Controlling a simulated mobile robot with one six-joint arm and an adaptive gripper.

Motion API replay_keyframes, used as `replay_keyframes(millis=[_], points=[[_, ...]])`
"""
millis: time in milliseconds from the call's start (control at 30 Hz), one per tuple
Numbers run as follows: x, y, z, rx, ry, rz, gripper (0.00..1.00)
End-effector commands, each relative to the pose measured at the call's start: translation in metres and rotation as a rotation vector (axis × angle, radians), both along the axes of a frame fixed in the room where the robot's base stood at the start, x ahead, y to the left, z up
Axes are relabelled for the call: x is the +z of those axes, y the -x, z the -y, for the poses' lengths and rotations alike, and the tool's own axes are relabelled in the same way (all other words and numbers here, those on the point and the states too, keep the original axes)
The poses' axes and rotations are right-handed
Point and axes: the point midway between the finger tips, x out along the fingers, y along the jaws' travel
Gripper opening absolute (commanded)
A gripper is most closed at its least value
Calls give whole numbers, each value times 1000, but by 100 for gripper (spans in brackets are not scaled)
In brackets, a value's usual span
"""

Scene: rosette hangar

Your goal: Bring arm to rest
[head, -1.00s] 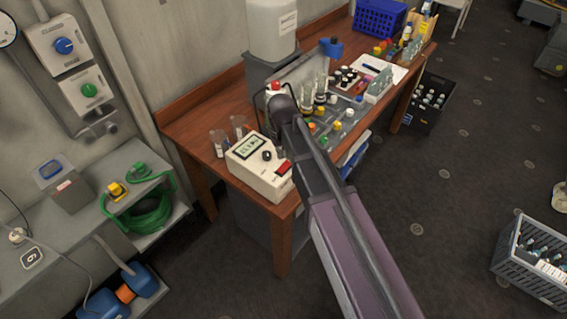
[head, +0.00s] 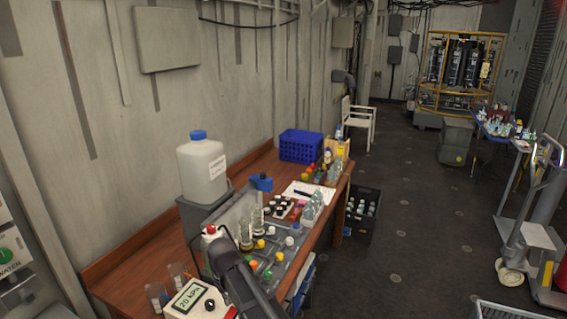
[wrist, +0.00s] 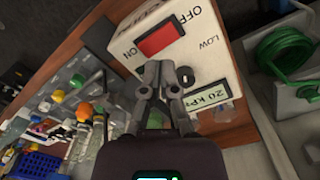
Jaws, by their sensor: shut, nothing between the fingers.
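My gripper (wrist: 158,75) shows in the wrist view with its fingers together and nothing between them. It is over a white control box (wrist: 192,38) with a red switch, a black knob and a display reading 20 kPa. How far the fingertips are from the box is hard to tell. In the head view my dark arm (head: 245,285) rises from the bottom edge beside the box (head: 183,312), and the fingers are not clearly visible there.
The wooden bench (head: 130,262) runs along the wall, carrying a white jug (head: 203,172), bottles, coloured caps and a blue crate (head: 300,146). A black crate (head: 361,211) stands on the floor beside it. A trolley (head: 535,225) stands right; the middle floor is open.

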Motion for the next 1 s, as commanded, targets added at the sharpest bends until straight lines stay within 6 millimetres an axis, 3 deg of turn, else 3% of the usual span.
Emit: replay_keyframes(millis=[167, 567, 1000], points=[[-4, -3, 40, -62, 0, 0, 0], [-14, 0, 168, -272, 1, 1, 0], [-24, 34, 295, -510, 1, 0, 0]])
